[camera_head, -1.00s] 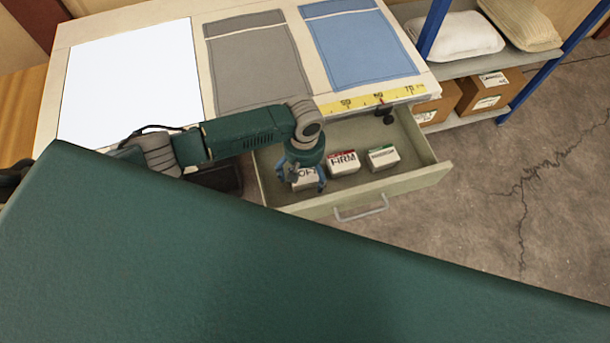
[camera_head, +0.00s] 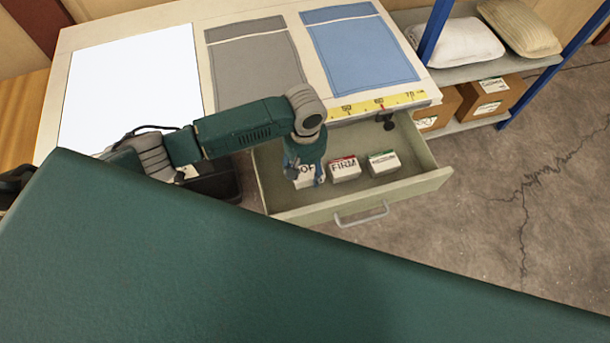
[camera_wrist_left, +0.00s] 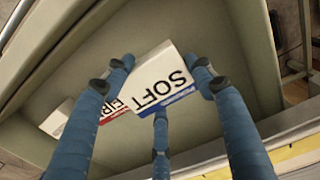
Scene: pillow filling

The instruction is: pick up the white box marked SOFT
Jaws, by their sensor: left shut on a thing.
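The white box marked SOFT (camera_head: 305,176) is in the open drawer at the left of a short row of white boxes. My left gripper (camera_head: 304,170) points down over it with its blue fingers closed around it. In the left wrist view the fingers (camera_wrist_left: 162,85) press on the sides of the SOFT box (camera_wrist_left: 165,72), which has a blue stripe along one edge. The box partly covers the FIRM box there. I cannot tell whether it is clear of the drawer floor. My right gripper is not in view.
The FIRM box (camera_head: 345,168) stands close to the right, and another white box (camera_head: 383,162) lies beyond it. The drawer front (camera_head: 415,190) and walls surround them. The worktable (camera_head: 205,100) with grey and blue cloth pieces is behind. A shelf (camera_head: 470,68) stands at the right.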

